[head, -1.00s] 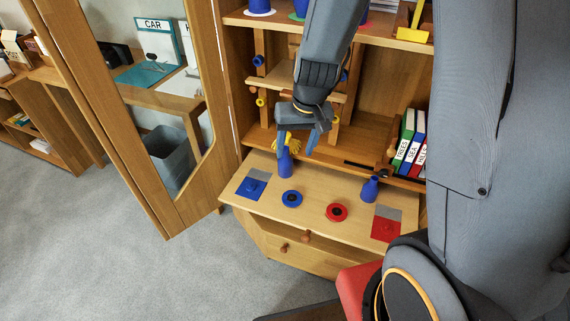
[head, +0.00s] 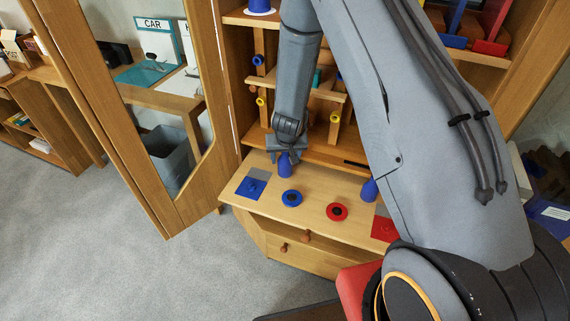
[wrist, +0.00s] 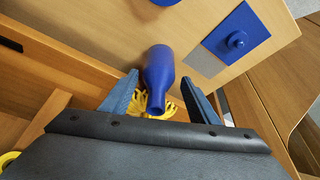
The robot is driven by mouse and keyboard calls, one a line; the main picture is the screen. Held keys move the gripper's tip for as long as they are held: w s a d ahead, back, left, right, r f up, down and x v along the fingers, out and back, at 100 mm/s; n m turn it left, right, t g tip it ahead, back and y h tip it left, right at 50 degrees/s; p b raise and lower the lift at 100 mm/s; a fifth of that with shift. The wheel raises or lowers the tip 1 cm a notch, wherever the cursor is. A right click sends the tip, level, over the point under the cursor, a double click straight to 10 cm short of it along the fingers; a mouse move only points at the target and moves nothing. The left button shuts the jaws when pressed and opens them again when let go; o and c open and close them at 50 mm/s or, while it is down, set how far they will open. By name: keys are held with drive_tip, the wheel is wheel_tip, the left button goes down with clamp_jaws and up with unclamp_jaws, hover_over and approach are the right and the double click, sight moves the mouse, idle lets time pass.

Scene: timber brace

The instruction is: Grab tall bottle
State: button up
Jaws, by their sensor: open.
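A tall blue bottle (head: 285,165) stands upright on the wooden shelf top, at its back left. It also shows in the wrist view (wrist: 159,72), with its neck towards my gripper. My gripper (head: 285,154) is just above and behind the bottle. In the wrist view my gripper (wrist: 160,92) is open, with one finger on each side of the bottle's neck and gaps to both. A second blue bottle (head: 370,190) stands to the right, partly hidden by my arm.
A blue square with a knob (head: 252,187), a blue ring (head: 291,198) and a red ring (head: 337,211) lie on the top. A red square (head: 383,228) is at right. Something yellow (wrist: 172,108) is near the bottle. An open door (head: 150,200) stands left.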

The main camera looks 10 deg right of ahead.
sight(285, 162)
drive_tip(key=x, duration=0.5)
drive_tip(key=shift+s, duration=0.1)
drive_tip(key=shift+r, duration=0.1)
drive_tip(key=c, duration=0.9)
drive_tip(key=shift+c, duration=0.2)
